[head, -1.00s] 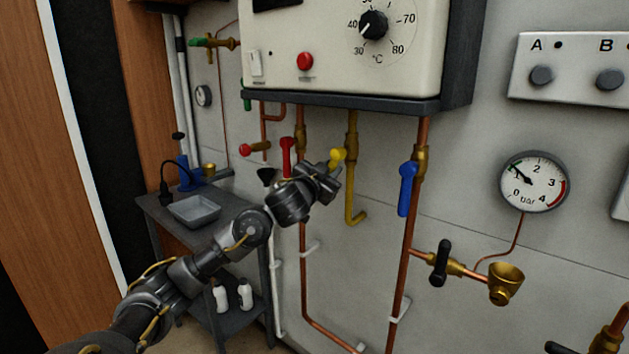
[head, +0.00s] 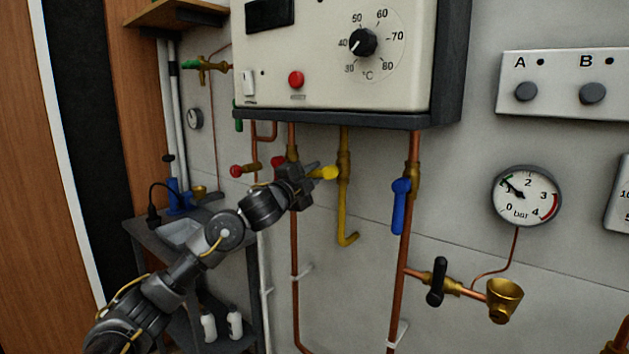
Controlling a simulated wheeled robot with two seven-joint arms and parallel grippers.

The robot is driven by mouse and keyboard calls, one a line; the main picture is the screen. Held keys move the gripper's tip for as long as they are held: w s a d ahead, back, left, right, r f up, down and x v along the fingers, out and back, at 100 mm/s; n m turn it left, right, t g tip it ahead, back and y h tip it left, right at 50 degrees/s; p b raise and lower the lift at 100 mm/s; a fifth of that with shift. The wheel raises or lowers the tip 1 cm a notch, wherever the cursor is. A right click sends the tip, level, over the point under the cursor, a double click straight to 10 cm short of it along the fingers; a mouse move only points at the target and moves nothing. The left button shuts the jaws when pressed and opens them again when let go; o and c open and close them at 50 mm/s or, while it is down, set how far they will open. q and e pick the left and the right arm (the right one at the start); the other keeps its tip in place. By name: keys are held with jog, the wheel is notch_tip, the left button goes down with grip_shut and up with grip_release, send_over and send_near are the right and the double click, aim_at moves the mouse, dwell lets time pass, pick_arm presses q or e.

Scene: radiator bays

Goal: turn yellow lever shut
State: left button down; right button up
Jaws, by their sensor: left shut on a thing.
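The yellow lever (head: 326,172) sits on the brass valve of the yellow gas pipe (head: 344,208) under the boiler. It points left, roughly level, across the line of the pipe. My left gripper (head: 312,174) is shut on the lever's outer end. Its fingers hide part of the lever. My right gripper is not in view.
The boiler (head: 345,116) hangs just above the valve. A red lever (head: 277,162) is close behind my gripper on the left. A blue lever (head: 399,205) hangs down on the right. A black-handled valve (head: 437,280) and a pressure gauge (head: 526,196) are further right.

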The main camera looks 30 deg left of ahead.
pick_arm(q)
jog(key=shift+a+r+m, duration=0.15)
jog(key=shift+r+m, duration=0.4)
jog(key=shift+m, duration=0.45)
jog(key=shift+r+m+h, duration=0.1)
jog(key=shift+m+h, duration=0.3)
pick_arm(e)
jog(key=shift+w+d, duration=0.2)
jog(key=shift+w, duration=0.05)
pick_arm(q)
jog(key=shift+r, duration=0.1)
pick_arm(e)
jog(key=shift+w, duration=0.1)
pick_arm(q)
jog(key=c, duration=1.7)
grip_release()
jog(key=o, duration=0.4)
jog(key=shift+w, duration=0.1)
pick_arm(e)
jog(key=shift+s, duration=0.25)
